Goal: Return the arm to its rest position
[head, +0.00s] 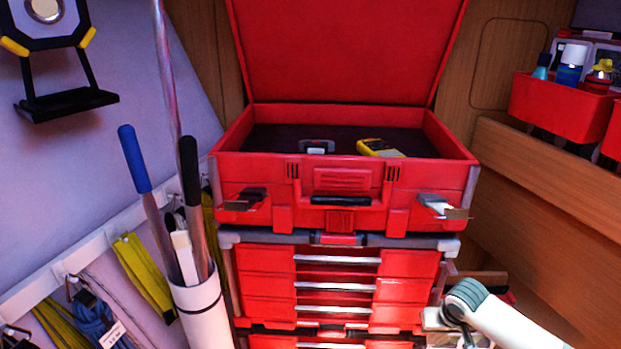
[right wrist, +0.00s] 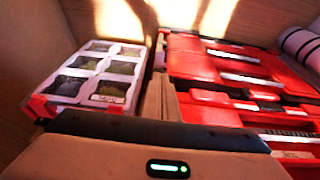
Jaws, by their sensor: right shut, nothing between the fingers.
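My right arm (head: 510,322) comes in at the lower right of the head view, white with a grey-green joint. It is beside the red drawers of the tool chest (head: 408,285), low and to their right. Its gripper is partly cut off by the bottom edge there. In the right wrist view the gripper's fingers (right wrist: 160,100) are together, shut and empty, pointing between a case of compartments (right wrist: 95,72) and the red chest (right wrist: 205,112). I cannot tell whether they touch either. My left arm and gripper are not in view.
An open red toolbox (head: 255,172) tops the chest, holding a yellow device (head: 380,148). A white tube (head: 205,310) with long-handled tools stands left, near hanging coiled lines (head: 145,270). A wooden ledge (head: 560,175) and red bins (head: 555,100) are at right.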

